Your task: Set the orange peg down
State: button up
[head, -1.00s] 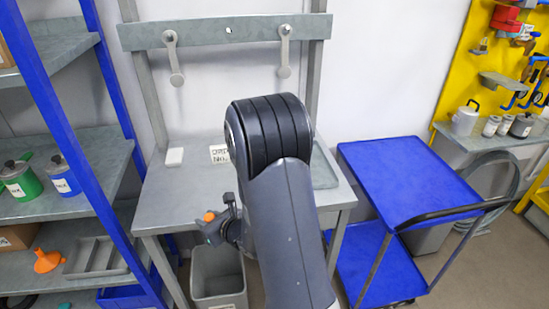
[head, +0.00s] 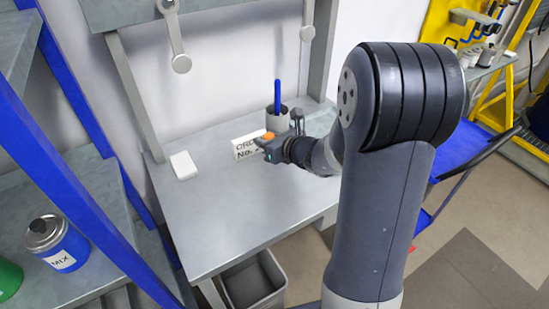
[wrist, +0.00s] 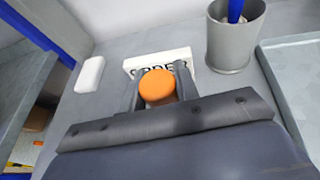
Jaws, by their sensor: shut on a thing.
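The orange peg (wrist: 157,87) shows as a round orange end between the two fingers of my gripper (wrist: 158,95) in the wrist view. In the head view, my gripper (head: 270,143) is shut on the peg (head: 268,136), over the grey workbench (head: 220,215). Only the top of the peg shows; its lower part is hidden by the gripper, so I cannot tell whether it touches the bench. A white card with "ORDER" lettering (head: 240,149) stands just behind the gripper.
A grey cup (head: 279,121) with a blue rod stands behind the gripper. A white block (head: 184,166) lies on the bench at left. A grey tray (wrist: 300,70) is at right in the wrist view. The bench front is clear; a bin (head: 252,283) stands below.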

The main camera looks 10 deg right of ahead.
jog(key=f, duration=0.2)
jog(key=f+b, duration=0.1)
jog(key=f, duration=0.2)
jog(key=w+f, duration=0.1)
jog(key=f, duration=0.1)
jog(key=shift+f, duration=0.4)
jog(key=shift+b, duration=0.3)
jog(key=shift+f, duration=0.15)
jog(key=o, duration=1)
jog(key=shift+s, duration=0.1)
jog(key=shift+c, duration=0.2)
